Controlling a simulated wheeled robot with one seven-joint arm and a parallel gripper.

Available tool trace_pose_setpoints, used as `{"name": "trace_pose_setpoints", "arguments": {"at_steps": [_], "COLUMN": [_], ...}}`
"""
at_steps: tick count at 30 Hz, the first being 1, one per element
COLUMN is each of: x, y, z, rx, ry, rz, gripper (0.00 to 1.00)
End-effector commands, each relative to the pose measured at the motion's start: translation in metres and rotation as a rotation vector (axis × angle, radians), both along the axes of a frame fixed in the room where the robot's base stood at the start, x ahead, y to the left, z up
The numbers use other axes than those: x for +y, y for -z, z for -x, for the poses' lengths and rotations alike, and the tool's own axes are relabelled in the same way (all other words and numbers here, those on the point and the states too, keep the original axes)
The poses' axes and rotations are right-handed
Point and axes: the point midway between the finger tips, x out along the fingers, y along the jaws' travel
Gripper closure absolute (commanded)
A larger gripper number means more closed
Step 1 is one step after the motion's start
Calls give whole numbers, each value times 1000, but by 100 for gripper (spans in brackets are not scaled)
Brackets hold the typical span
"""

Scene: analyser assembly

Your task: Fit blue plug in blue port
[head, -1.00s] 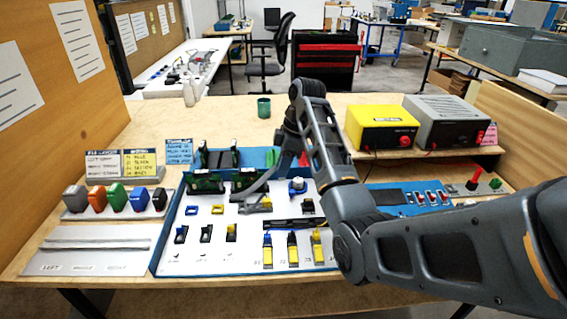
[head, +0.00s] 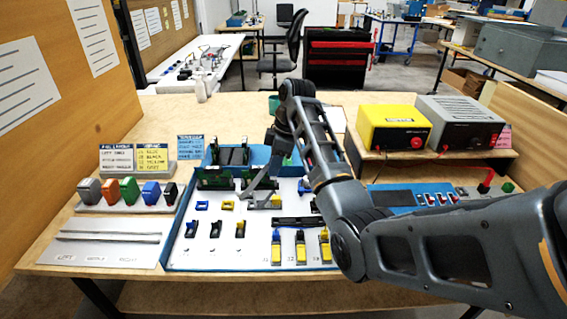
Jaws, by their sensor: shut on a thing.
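My gripper (head: 251,194) points down and to the left over the white board (head: 205,255), just right of the yellow port. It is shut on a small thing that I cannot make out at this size. A small blue port (head: 201,206) sits on the board, left of a yellow port (head: 227,204). A dark plug-like part with some blue (head: 191,228) stands in a row below the ports. A blue-topped part with a yellow lower half (head: 276,245) stands at the board's front. I cannot tell which part is the blue plug. My forearm hides the board's right side.
Green circuit boards (head: 215,181) stand behind the ports, close to my gripper. Coloured blocks (head: 130,190) sit on a rack at left. A yellow power unit (head: 392,130) and a grey one (head: 461,122) stand on a shelf at right. The board's front left is mostly clear.

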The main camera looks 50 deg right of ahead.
Motion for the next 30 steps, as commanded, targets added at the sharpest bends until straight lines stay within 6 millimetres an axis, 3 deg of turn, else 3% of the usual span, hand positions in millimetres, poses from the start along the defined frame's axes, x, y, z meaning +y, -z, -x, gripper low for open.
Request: {"name": "trace_pose_setpoints", "arguments": {"at_steps": [30], "x": [52], "y": [3], "z": [-64], "rx": [1], "ry": [-2], "rz": [0], "gripper": [100]}}
